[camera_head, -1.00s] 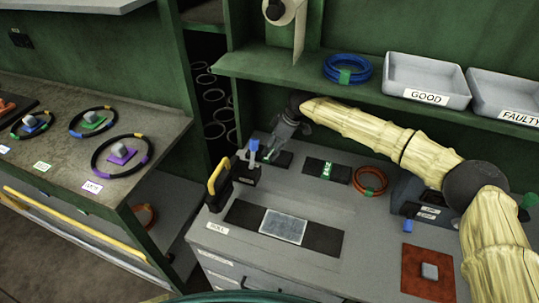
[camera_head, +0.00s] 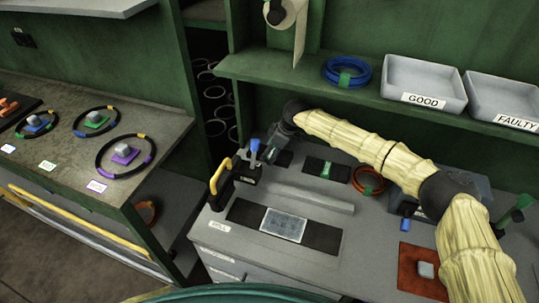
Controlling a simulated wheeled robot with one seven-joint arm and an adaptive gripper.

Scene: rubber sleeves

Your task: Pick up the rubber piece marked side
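A dark flat piece with a green band (camera_head: 325,168) lies on the grey workbench, left of the orange ring. Another dark piece (camera_head: 282,158) lies to its left, partly hidden by my gripper. I cannot read a "side" mark on either. My gripper (camera_head: 270,151) is at the back left of the bench, beside the blue-topped device and close to the left dark piece. Its fingers are small and dark, so I cannot tell whether they are open or touch anything. A long grey bar (camera_head: 312,197) lies across the bench in front of the dark pieces.
A dark mat with a pale plate (camera_head: 284,224) lies at the bench front. A yellow-handled device (camera_head: 220,180) and blue-topped device (camera_head: 254,150) stand at left. An orange ring (camera_head: 368,181) lies right. GOOD (camera_head: 425,85) and FAULTY (camera_head: 502,103) bins sit on the shelf.

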